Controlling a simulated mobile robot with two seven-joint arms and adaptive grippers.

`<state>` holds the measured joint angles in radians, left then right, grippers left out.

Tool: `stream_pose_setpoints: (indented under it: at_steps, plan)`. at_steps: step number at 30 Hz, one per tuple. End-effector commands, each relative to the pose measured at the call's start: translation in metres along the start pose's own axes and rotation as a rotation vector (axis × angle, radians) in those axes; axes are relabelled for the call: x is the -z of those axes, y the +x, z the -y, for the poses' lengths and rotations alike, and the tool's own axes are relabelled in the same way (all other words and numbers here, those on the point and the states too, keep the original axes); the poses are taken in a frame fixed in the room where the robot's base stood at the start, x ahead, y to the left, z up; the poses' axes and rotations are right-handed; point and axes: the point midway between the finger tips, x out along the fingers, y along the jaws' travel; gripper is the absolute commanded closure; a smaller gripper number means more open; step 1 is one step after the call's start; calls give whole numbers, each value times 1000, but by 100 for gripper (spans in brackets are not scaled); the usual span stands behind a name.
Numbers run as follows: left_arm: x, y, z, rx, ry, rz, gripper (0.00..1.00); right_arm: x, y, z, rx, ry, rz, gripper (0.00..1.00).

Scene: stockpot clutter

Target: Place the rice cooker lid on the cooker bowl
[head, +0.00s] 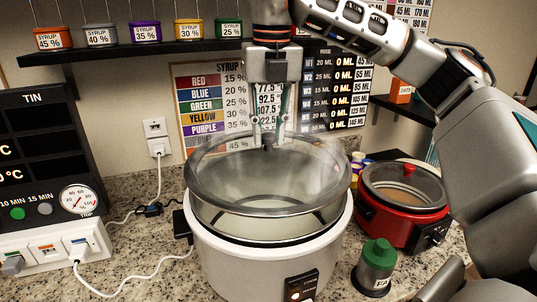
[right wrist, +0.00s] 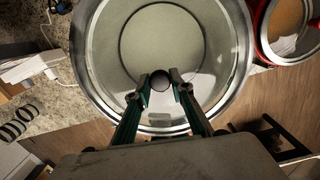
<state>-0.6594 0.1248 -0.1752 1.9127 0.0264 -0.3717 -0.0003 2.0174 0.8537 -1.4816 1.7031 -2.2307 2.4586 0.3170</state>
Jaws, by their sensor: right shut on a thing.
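The rice cooker lid (head: 215,195) is a round clear glass lid with a grey rim. It is over the white cooker bowl (head: 230,270) in the head view, roughly centred on it and close to level. Its near rim appears above the bowl's dark rim; I cannot tell the exact gap. My right gripper (head: 270,138) points down and is shut on the lid's dark knob (right wrist: 160,80), with a finger on each side in the right wrist view. The bowl's inside shows through the glass. My left gripper is in neither view.
A red cooker (head: 400,215) with its own glass lid stands close to the right. A green-capped jar (head: 376,265) stands at the front right. A control panel with sockets (head: 45,245) and a white cable are at left. A shelf with syrup pots (head: 102,36) is behind.

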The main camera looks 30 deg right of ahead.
Motion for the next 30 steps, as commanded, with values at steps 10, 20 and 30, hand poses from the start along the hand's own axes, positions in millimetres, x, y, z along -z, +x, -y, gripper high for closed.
stream_pose_setpoints:
  at_steps: [10,20,30]
  plan:
    - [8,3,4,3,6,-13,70,2,30,0,-1,-2,0,100]
    - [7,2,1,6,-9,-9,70,3,51,0,-3,0,4,100]
    - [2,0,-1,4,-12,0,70,4,53,0,0,-1,1,61]
